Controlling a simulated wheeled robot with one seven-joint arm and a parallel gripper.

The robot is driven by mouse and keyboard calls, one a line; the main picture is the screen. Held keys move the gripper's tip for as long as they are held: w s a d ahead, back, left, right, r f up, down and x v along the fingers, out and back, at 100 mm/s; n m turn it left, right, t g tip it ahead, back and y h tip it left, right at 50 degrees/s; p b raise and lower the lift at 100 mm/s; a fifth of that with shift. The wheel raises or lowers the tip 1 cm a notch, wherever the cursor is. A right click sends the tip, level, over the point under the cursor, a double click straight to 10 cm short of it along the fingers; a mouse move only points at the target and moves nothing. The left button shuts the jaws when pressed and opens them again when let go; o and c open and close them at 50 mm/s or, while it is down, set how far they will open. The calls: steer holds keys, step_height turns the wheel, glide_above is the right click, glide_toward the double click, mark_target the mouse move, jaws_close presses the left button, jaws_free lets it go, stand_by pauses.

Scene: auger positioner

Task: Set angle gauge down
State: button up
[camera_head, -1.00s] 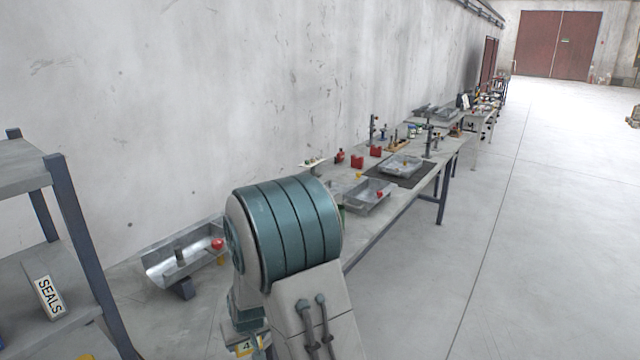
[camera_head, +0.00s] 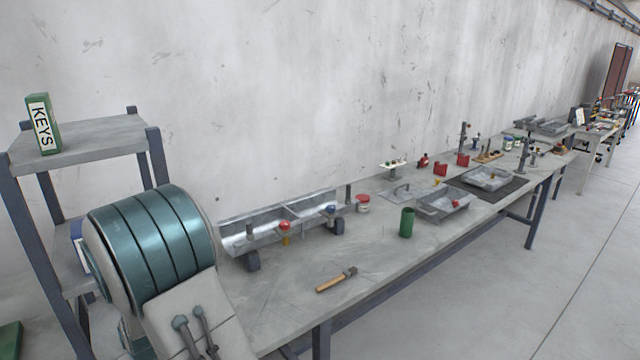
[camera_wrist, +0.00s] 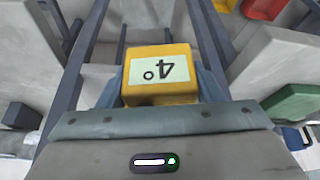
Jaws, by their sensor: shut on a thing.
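The angle gauge (camera_wrist: 158,75) is a yellow block with a pale label that reads 4 and a degree sign, seen upside down in the wrist view. My gripper (camera_wrist: 160,88) is shut on it, with a finger on each side. In the head view the gripper and the gauge are hidden behind my teal arm link. The workbench (camera_head: 290,312) runs along the wall, with a long metal trough (camera_head: 285,222) near its close end. I cannot tell from the wrist view how far the gauge is above any surface.
A shelf (camera_head: 85,140) with a green KEYS block (camera_head: 42,125) stands at the left. A hammer (camera_head: 337,280), a green cup (camera_head: 407,222) and a grey tray (camera_head: 445,205) are on the bench. The bench's front area around the hammer is mostly clear.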

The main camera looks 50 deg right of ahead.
steer(key=s+d+r+m+b, duration=0.1)
steer(key=s+d, duration=0.2)
steer(key=d, duration=0.8)
steer(key=s+d+r+m+h+b, duration=0.1)
steer(key=s+d+r, duration=0.15)
steer(key=d, duration=0.95)
steer(key=s+d+r+m+b, duration=0.1)
steer(key=s+d, duration=0.2)
steer(key=d, duration=0.8)
steer(key=w+f+p, duration=0.1)
steer(key=w+f, duration=0.1)
steer(key=w, duration=0.1)
steer(key=w+f, duration=0.3)
steer(key=w, duration=0.1)
steer(key=w+f+p, duration=0.1)
steer(key=w+f, duration=0.1)
steer(key=w, duration=0.2)
steer(key=shift+w+a+f+p, duration=0.2)
steer(key=shift+a+f+p, duration=0.05)
steer(key=shift+a+p, duration=0.05)
step_height(320, 180, down, 3)
steer(key=shift+f+p, duration=0.15)
steer(key=shift+p, duration=0.55)
steer(key=shift+f, duration=0.35)
steer(key=shift+f, duration=0.25)
steer(key=o, duration=1.1)
steer(key=shift+r, duration=0.1)
